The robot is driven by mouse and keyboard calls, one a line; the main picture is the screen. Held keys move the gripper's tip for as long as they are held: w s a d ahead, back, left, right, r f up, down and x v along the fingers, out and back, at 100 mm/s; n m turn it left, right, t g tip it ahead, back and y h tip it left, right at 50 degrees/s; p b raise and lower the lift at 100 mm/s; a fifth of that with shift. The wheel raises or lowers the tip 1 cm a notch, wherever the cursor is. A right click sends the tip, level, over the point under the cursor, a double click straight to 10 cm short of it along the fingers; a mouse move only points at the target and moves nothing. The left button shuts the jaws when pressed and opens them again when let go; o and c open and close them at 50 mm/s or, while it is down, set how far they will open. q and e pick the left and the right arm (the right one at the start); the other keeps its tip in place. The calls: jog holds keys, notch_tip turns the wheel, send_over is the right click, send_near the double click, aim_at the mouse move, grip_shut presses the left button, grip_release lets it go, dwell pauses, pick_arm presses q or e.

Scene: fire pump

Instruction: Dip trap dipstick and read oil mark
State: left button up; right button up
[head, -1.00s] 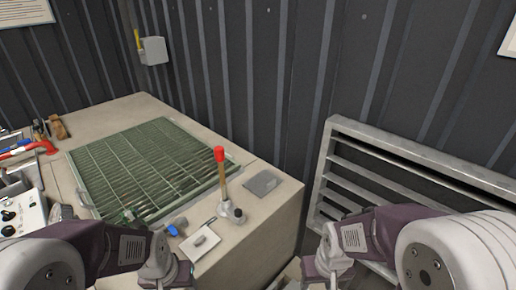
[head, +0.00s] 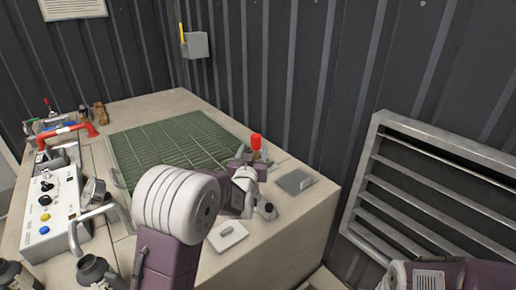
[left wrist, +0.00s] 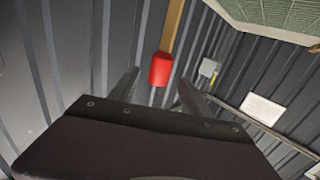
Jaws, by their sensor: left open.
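The dipstick has a red knob (head: 256,142) on a wooden stick, and stands in a small grey metal fitting (head: 266,210) near the bench's right edge. My left arm hides most of the stick in the head view. My left gripper (head: 246,157) is open at the knob's left side. In the left wrist view the red knob (left wrist: 160,69) lies ahead, in the gap between the two open fingertips, with the wooden stick (left wrist: 173,25) running up beyond it. I cannot tell whether the fingers touch it. My right gripper is out of view.
A green grating (head: 165,145) covers the bench top behind my left arm. A grey plate (head: 294,181) and a white pad (head: 228,236) lie near the fitting. A control box (head: 50,215) stands left. A louvred panel (head: 430,200) is on the right wall.

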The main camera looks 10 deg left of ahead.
aim_at(257, 137)
pick_arm(q)
jog(key=shift+w+f, duration=0.15)
jog(key=shift+w, duration=0.1)
jog(key=shift+w+a+r+p, duration=0.1)
jog(key=shift+w+r+p, duration=0.1)
jog(key=shift+w+p, duration=0.35)
jog(key=shift+w+a+r+p, duration=0.1)
jog(key=shift+w+r+p, duration=0.1)
jog(key=shift+w+p, duration=0.35)
jog(key=w, duration=0.4)
jog(key=w+p, duration=0.1)
jog(key=w, duration=0.1)
jog(key=shift+a+f, duration=0.3)
jog(key=shift+a, duration=0.05)
jog(key=shift+w, duration=0.2)
grip_shut()
